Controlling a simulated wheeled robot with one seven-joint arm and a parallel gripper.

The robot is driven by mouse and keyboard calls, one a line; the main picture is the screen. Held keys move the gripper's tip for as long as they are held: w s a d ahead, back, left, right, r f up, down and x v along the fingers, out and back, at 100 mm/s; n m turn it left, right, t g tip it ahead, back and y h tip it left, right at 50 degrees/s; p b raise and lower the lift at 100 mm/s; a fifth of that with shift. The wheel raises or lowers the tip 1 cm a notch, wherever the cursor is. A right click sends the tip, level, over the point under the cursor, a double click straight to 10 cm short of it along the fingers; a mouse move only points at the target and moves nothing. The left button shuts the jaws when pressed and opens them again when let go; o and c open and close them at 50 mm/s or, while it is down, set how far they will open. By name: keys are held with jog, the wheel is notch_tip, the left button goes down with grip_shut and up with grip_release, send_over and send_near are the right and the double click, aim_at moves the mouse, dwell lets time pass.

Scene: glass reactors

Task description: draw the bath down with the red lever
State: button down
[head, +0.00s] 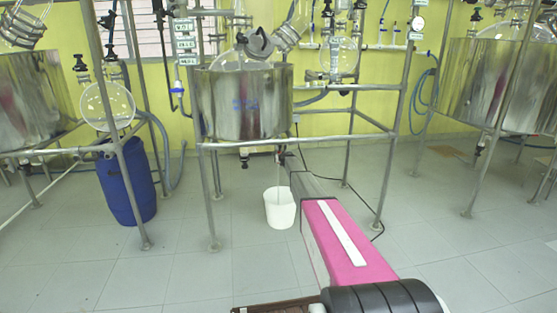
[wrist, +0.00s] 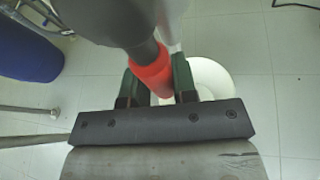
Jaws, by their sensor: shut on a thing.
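The steel bath (head: 243,105) stands in a pipe frame, with a round glass flask inside. In the wrist view the red lever (wrist: 153,76) lies between the two dark green fingers of my gripper (wrist: 158,88), which is shut on it. The lever joins a grey pipe or valve body (wrist: 105,18). In the head view my gripper (head: 283,158) is below the bath, small, and the lever cannot be made out. A white bucket (head: 280,212) stands on the floor under it. A thin pale line runs down towards the bucket, perhaps liquid.
A blue drum (head: 127,185) stands left of the frame. Frame legs (head: 211,205) flank the bath. Other steel baths stand at the far left (head: 35,105) and right (head: 490,85). A hose (head: 420,95) hangs at right.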

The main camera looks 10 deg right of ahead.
jog(key=c, duration=0.9)
grip_release()
jog(key=v, duration=0.7)
jog(key=shift+s+d, duration=0.1)
jog(key=shift+s, duration=0.15)
